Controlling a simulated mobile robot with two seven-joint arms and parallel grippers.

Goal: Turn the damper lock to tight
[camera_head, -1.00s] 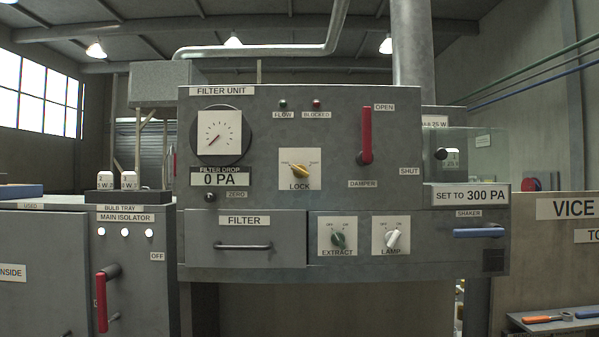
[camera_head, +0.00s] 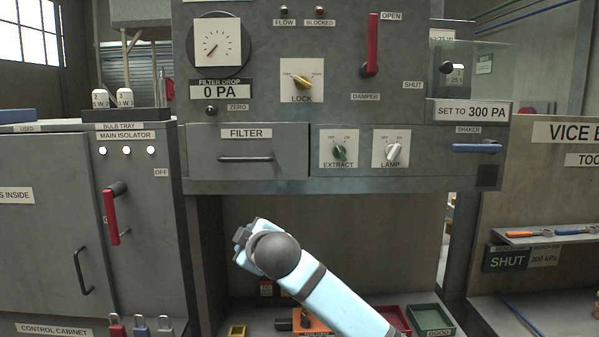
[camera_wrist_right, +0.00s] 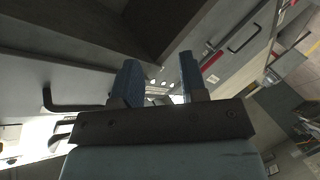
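My left gripper is not in view.
The filter drawer (camera_head: 246,158), the extract knob (camera_head: 339,152) and the lamp knob (camera_head: 391,151) lie under the lock. A blue shaker handle (camera_head: 477,148) sticks out at right. A red isolator handle (camera_head: 110,215) is at left. Trays stand on the low shelf below.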

